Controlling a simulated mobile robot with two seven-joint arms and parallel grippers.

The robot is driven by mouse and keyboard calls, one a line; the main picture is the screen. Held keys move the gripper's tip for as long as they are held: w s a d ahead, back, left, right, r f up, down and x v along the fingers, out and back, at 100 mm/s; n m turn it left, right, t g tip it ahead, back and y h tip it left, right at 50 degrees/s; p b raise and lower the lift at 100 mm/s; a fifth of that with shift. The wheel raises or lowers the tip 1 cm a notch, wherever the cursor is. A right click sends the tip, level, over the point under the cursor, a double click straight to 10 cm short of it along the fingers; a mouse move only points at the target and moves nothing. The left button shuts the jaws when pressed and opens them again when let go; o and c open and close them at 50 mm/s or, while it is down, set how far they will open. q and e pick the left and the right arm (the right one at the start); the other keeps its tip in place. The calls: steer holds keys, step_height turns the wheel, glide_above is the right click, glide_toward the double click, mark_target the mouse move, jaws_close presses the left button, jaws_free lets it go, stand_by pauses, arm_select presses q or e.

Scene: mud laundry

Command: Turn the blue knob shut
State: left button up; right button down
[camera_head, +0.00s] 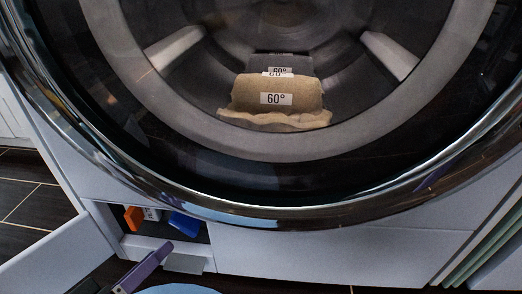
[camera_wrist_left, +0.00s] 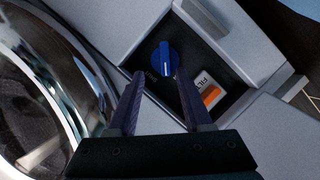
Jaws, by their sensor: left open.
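The blue knob (camera_head: 184,223) sits in an open recess at the lower left of the washing machine's front in the head view. In the left wrist view the blue knob (camera_wrist_left: 165,60) shows a pale line along its grip, running nearly up and down the picture. My left gripper (camera_head: 155,258) is just below and in front of the recess, with a purple finger in view. In the wrist view its two dark purple fingers (camera_wrist_left: 160,76) are open, with the tips close to either side of the knob's near end. Whether they touch it cannot be told. My right gripper is not in view.
An orange part (camera_head: 133,218) with a white label beside it is in the same recess; the wrist view shows the label reading "FILT" (camera_wrist_left: 203,82). The round door (camera_head: 270,205) curves above. An open white panel (camera_head: 45,255) stands at the lower left.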

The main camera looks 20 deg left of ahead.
mark_target(179, 228)
arm_select(q)
steer(key=b+x, duration=0.1)
steer(key=x, duration=0.2)
steer(key=b+x, duration=0.4)
steer(key=x, duration=0.1)
steer(key=shift+w+a+f, duration=0.2)
steer(key=shift+w+a, duration=0.15)
steer(key=shift+a, duration=0.2)
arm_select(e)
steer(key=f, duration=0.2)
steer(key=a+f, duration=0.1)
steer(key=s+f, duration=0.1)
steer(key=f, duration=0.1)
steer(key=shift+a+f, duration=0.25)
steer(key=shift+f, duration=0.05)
arm_select(q)
steer(key=shift+w, duration=0.1)
steer(key=c, duration=0.5)
steer(key=shift+r, duration=0.1)
jaws_close()
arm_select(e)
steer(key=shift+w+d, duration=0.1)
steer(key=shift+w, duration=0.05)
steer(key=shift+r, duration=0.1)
